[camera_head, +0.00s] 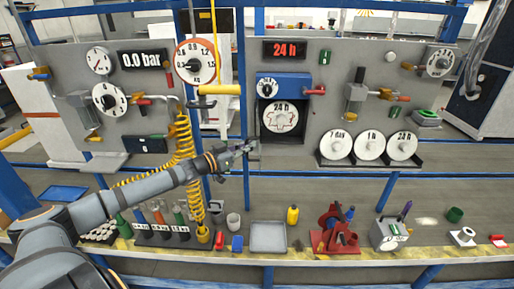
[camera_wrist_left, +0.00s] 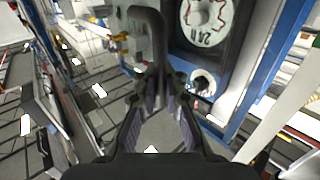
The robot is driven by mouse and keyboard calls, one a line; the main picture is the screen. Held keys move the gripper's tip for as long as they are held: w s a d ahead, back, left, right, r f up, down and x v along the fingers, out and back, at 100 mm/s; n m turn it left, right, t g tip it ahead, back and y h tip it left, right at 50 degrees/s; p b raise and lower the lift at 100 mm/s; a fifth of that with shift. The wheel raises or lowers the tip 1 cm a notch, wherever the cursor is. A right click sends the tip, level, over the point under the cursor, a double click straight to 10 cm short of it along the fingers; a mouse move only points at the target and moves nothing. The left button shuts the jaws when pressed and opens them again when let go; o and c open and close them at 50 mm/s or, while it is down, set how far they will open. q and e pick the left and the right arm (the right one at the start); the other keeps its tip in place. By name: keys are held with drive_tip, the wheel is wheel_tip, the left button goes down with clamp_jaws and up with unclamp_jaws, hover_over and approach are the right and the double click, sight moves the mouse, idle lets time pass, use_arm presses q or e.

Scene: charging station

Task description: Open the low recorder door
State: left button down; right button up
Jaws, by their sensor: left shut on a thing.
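The low recorder (camera_head: 259,120) is a dark-framed box with a white round "24 h" chart, in the middle of the panel below a blue case (camera_head: 283,86). In the left wrist view its chart (camera_wrist_left: 207,14) shows at the top, tilted. My left gripper (camera_head: 245,147) is at the recorder's lower left corner. In the left wrist view its fingertips (camera_wrist_left: 164,78) are closed in on a dark bent bar (camera_wrist_left: 150,18), which looks like the door handle. The door's edge is hard to make out, so I cannot tell how far it stands open. My right gripper is not in view.
Several white dials (camera_head: 368,146) sit on a small shelf right of the recorder. A yellow coiled hose (camera_head: 185,135) hangs left of it, behind my arm.

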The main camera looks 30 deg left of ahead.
use_arm(q)
drive_tip(key=shift+s+a+f+h, duration=0.2)
drive_tip(key=shift+a+f+h, duration=0.1)
drive_tip(key=shift+a+f, duration=0.1)
drive_tip(key=shift+s+a+r+m+g+h+b, duration=0.1)
drive_tip(key=shift+s+a+m+g+h+b, duration=0.1)
drive_tip(key=shift+a+m+h+b, duration=0.2)
drive_tip(key=shift+s+a+r+m+g+h+b, duration=0.1)
drive_tip(key=shift+s+a+m+g+h+b, duration=0.15)
drive_tip(key=shift+a+m+h, duration=0.2)
drive_tip(key=c, duration=1.7)
unclamp_jaws()
drive_tip(key=shift+a, duration=0.1)
drive_tip(key=shift+o, duration=1.4)
drive_tip(key=shift+s+r, duration=0.2)
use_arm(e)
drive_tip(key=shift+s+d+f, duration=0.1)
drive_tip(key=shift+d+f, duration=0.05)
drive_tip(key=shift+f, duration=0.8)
use_arm(q)
drive_tip(key=shift+w, duration=0.15)
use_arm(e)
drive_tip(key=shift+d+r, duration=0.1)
